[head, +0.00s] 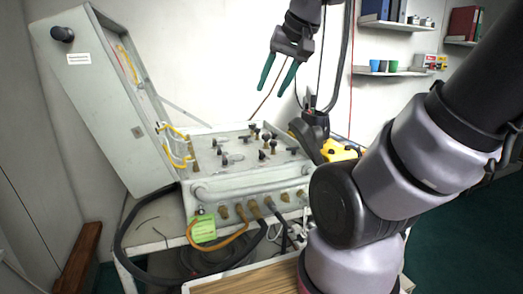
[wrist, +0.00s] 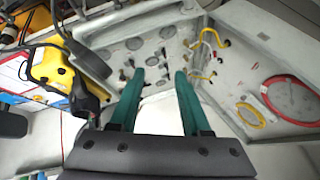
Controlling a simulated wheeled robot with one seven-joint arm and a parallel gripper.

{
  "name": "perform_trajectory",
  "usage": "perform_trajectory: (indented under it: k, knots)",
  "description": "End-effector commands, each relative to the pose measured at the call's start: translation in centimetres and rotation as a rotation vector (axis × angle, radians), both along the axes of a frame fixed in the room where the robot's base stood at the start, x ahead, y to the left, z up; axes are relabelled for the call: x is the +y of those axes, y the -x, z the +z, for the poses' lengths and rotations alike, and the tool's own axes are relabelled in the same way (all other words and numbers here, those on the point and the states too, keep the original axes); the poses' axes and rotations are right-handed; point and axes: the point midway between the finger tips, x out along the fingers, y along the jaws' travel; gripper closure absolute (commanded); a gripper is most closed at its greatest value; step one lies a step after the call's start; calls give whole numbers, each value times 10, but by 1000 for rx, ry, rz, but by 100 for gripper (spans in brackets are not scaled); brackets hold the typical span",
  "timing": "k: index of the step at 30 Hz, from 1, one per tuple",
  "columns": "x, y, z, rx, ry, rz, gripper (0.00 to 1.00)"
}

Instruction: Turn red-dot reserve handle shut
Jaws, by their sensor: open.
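The grey air panel (head: 230,153) stands on a table with its lid (head: 98,105) swung open to the left. Several small black handles stand on its top, one of them a black handle (head: 273,143) near the right side. The panel top also shows in the wrist view (wrist: 128,48). I cannot make out a red dot on any handle, so I cannot tell which is the reserve handle. My gripper (head: 278,78) hangs above and behind the panel, its green fingers apart and empty. The fingers also show in the wrist view (wrist: 155,100), touching no handle.
A yellow and black device (head: 338,151) stands close to the panel's right. Yellow hoses (head: 176,150) loop at the panel's left rear. Dark hoses and a green tag (head: 203,229) hang at the front. Wall shelves (head: 390,73) are at upper right. The air above the panel is clear.

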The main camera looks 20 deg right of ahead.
Motion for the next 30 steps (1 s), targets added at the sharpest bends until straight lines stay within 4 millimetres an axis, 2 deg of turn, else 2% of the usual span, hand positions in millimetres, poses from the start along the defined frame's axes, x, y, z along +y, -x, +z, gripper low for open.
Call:
perform_trajectory:
  k: [5,11,17,21,25,30]
  knots:
    - [-12,-64,2,105,62,51,53]
    - [-30,-141,-14,224,128,119,53]
    - [-51,-217,-56,345,186,193,53]
    - [-67,-264,-98,428,220,245,53]
    - [-79,-294,-134,488,242,286,53]
    - [-87,-313,-162,530,257,316,53]
